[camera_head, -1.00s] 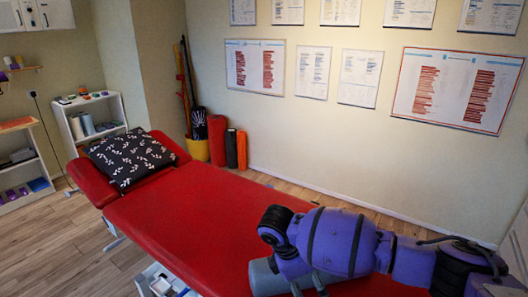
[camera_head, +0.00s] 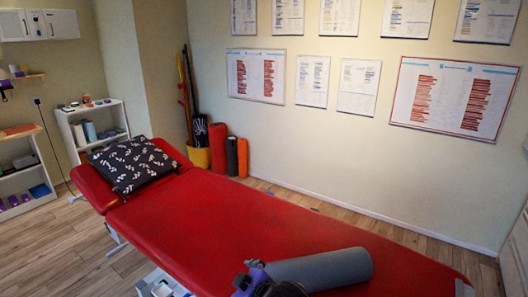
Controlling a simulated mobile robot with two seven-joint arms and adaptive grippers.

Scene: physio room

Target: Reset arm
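A purple and black part of my arm (camera_head: 262,283) shows at the bottom edge, just left of centre. It seems to belong to my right arm, but only a small piece is in frame. No fingertips can be made out, so whether that gripper is open or shut does not show. My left gripper is not in view. A grey foam roller (camera_head: 325,268) lies on the red treatment table (camera_head: 220,215). My arm part covers the roller's left end. I cannot tell whether they touch.
A black patterned pillow (camera_head: 132,164) lies at the table's far left end. White shelves (camera_head: 66,130) stand at the left. Upright rolls (camera_head: 219,148) and a yellow bin (camera_head: 199,157) stand by the far wall. The middle of the table is clear.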

